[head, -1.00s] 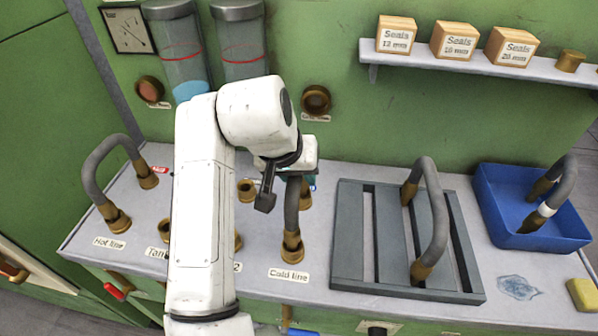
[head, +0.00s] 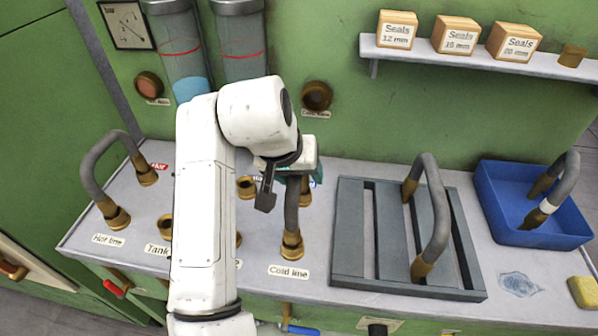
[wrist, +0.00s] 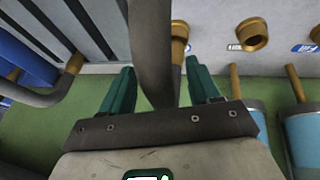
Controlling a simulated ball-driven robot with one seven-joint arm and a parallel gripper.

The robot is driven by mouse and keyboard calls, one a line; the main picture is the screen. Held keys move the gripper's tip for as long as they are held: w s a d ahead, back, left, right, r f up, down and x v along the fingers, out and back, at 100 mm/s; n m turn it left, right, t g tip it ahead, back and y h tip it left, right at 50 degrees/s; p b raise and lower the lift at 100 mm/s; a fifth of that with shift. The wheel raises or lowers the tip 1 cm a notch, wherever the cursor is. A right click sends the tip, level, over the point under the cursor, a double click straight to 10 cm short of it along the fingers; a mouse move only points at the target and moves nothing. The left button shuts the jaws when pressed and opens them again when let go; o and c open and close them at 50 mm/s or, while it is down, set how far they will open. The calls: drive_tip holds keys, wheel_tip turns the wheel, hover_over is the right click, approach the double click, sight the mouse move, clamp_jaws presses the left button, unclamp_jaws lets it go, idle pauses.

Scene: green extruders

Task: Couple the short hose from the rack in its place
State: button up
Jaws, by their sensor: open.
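A grey hose (head: 291,206) with brass ends arches over the bench at the Cold line label; its near end stands at the brass fitting (head: 291,245) there. My gripper (wrist: 160,88) is open, its green fingers on either side of this hose (wrist: 151,45) in the wrist view. In the head view, my wrist hides the top of the hose and most of the fingers. Another grey hose (head: 436,205) with brass ends lies across the slatted rack (head: 345,262), to the right of my gripper. I cannot tell whether the Cold line hose is fully seated.
A coupled hose (head: 88,170) arches at Hot line on the left. Open brass sockets (head: 246,187) sit between. A blue bin (head: 495,205) with a white-banded hose (head: 567,175) stands right of the rack. Glass cylinders (head: 240,50) and a shelf (head: 480,60) are on the wall behind.

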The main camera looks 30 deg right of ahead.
drive_tip(key=b+v, duration=0.1)
drive_tip(key=v, duration=0.9)
drive_tip(key=shift+a+r, duration=0.2)
drive_tip(key=shift+r, duration=0.15)
drive_tip(key=shift+s, duration=0.1)
